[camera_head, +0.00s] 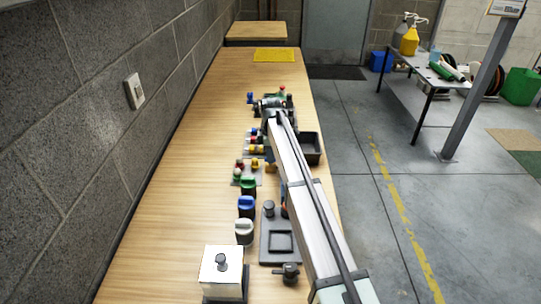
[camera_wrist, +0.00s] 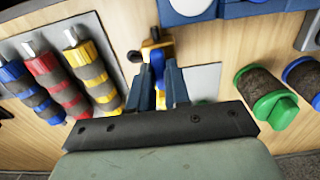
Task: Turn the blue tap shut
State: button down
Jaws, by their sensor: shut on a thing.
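In the wrist view, the blue tap (camera_wrist: 166,47) shows as a blue piece with yellow beside it, on a pale plate among the wooden surface's fittings. My gripper (camera_wrist: 163,82) has its two blue-grey fingers close together on it, one on each side. Their grip hides part of the tap, so I cannot tell how far its handle is turned.
A green knob (camera_wrist: 275,108) is to the right. In the head view a dark tray (camera_head: 310,148) lies right of my arm. The bench's left strip (camera_head: 190,150) is clear.

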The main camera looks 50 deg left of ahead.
jog(key=m, duration=0.4)
jog(key=shift+m, duration=0.3)
jog(key=m, duration=0.4)
jog(key=shift+m, duration=0.3)
jog(key=m, duration=0.4)
jog(key=shift+m, duration=2.4)
jog(key=c, duration=1.1)
grip_release()
